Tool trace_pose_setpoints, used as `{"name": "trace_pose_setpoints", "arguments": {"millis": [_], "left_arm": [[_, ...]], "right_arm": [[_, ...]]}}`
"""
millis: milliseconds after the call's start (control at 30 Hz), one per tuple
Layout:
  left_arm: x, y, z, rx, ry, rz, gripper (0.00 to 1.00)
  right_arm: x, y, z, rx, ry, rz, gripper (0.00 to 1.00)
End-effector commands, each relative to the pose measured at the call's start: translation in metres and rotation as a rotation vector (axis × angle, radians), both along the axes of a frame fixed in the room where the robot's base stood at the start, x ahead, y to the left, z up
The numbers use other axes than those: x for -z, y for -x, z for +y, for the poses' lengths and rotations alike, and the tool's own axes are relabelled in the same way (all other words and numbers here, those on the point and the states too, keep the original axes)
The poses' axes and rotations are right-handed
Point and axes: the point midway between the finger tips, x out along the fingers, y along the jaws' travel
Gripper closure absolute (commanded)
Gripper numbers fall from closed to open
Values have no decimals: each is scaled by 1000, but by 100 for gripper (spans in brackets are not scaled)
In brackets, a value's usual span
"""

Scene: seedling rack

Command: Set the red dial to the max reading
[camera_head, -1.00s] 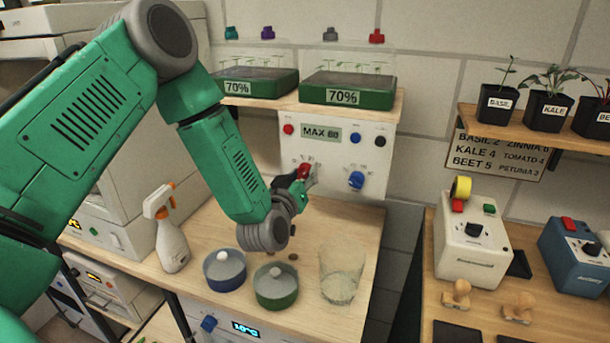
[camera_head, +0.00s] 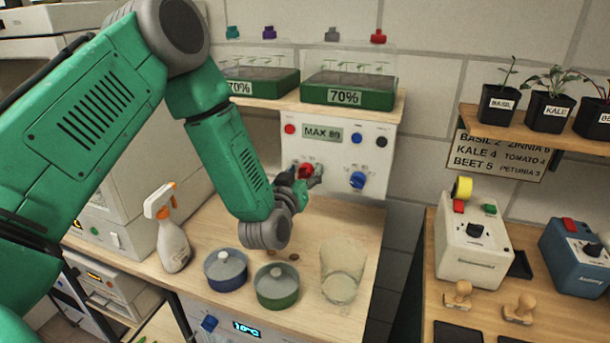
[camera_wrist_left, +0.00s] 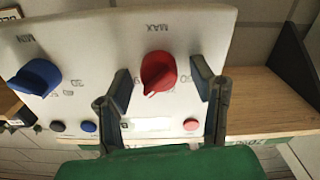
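The red dial (camera_head: 305,170) is on the front of a white panel (camera_head: 345,150), below a display (camera_head: 322,134) that reads MAX and a number, seemingly 80. My left gripper (camera_head: 303,180) is at the dial and partly covers it. In the left wrist view the red dial (camera_wrist_left: 158,70) lies between the two fingers of my open left gripper (camera_wrist_left: 162,82), with a gap on each side. Its white pointer mark faces down-left there, and the word MAX is printed beside it. My right gripper is not in view.
A blue dial (camera_head: 357,180), marked MIN in the wrist view, is right of the red one. Small buttons flank the display. Seedling trays (camera_head: 345,93) sit above the panel.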

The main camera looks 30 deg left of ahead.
Motion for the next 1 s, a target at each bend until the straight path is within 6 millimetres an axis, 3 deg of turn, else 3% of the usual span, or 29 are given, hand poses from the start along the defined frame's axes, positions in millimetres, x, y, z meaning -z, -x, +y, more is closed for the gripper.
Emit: {"name": "trace_pose_setpoints", "arguments": {"millis": [333,800,1000], "left_arm": [[5,10,-3,3,2,12,50],[6,98,-24,2,2,12,50],[5,114,-27,1,2,8,50]], "right_arm": [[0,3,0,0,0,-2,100],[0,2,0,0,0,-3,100],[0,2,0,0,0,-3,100]]}}
